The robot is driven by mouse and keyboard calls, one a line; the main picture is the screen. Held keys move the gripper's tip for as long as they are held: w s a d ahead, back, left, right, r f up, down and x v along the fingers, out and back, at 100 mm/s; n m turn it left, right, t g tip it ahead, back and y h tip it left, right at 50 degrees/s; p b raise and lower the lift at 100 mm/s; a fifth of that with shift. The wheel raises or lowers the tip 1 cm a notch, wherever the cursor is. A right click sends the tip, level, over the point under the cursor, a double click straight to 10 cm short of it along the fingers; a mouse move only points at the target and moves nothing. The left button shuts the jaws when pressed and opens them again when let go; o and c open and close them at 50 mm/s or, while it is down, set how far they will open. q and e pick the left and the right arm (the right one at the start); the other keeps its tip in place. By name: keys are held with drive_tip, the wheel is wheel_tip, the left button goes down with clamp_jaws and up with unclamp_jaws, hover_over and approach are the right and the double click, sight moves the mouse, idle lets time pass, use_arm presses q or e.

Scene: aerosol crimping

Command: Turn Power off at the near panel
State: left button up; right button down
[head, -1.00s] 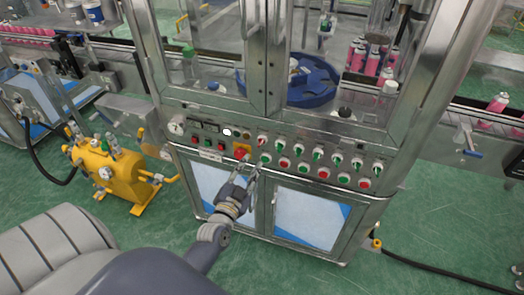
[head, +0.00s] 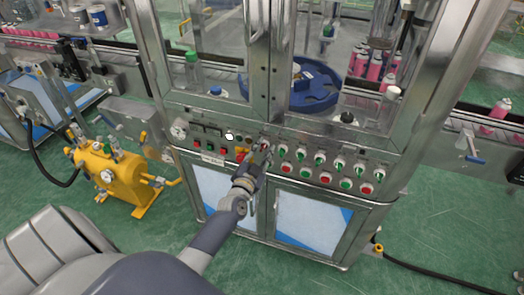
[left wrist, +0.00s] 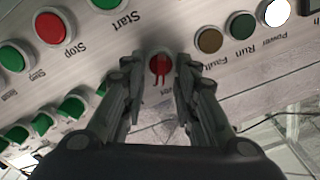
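The near panel (head: 215,158) is a metal strip of lamps, buttons and switches on the front of the machine. My left gripper (head: 262,150) is at its upper middle. In the left wrist view the open fingers (left wrist: 161,62) stand on either side of a red switch (left wrist: 160,68) in a pale round housing. Whether the fingertips touch it cannot be told. Its label is partly hidden; only the end shows. The white Power lamp (left wrist: 277,13) looks bright, beside the dark green Run lamp (left wrist: 242,25) and brown Fault lamp (left wrist: 209,40). My right gripper is not in view.
Green and red Start and Stop buttons (left wrist: 50,27) lie close beside the fingers, with several more in rows. A yellow pump unit (head: 118,178) stands left of the machine. Glass doors (head: 200,50) rise above the panel.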

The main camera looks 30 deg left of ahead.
use_arm(q)
drive_tip(key=shift+c, duration=0.4)
clamp_jaws()
drive_tip(key=shift+n, duration=0.3)
drive_tip(key=n, duration=0.5)
drive_tip(key=shift+a, duration=0.2)
drive_tip(key=n, duration=0.6)
drive_tip(key=shift+s+a+b, duration=0.1)
drive_tip(key=shift+a+b, duration=0.1)
drive_tip(key=shift+b, duration=0.1)
drive_tip(key=shift+n, duration=0.3)
drive_tip(key=shift+o, duration=0.4)
unclamp_jaws()
